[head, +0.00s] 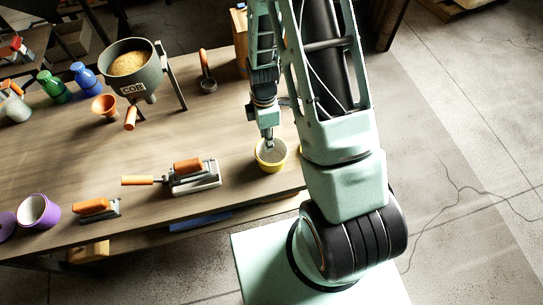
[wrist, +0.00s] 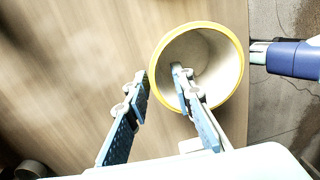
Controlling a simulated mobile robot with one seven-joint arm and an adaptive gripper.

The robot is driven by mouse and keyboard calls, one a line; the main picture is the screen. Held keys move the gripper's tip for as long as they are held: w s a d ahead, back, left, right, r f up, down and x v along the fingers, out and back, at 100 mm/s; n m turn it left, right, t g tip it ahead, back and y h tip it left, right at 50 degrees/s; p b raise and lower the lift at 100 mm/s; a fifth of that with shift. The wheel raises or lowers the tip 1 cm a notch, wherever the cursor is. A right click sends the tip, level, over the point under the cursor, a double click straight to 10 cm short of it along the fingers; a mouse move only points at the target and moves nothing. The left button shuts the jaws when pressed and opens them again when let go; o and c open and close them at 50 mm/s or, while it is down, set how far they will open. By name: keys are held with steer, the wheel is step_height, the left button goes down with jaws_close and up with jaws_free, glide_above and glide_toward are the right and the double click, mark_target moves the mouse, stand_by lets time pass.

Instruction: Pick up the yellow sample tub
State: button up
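The yellow sample tub (head: 271,164) stands upright near the right end of the wooden table, with a pale interior. In the wrist view the tub (wrist: 239,50) shows its round yellow rim from above. My gripper (head: 269,142) points down at the tub. In the wrist view my gripper (wrist: 159,78) has its blue fingers apart, one outside the tub's left wall and one inside the mouth. The near wall is between them, with a visible gap at the outer finger. The lower tip contact inside cannot be told.
The table (head: 235,125) holds an orange-handled tool (head: 190,175), another orange-handled block (head: 94,208), a purple tub (head: 39,211), a hopper of grain (head: 132,70), and blue (head: 84,76) and green (head: 53,87) bottles. A blue-purple handle (wrist: 292,58) lies close right of the tub.

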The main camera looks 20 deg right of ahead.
steer(key=shift+f, duration=0.1)
jaws_close()
stand_by(0.5)
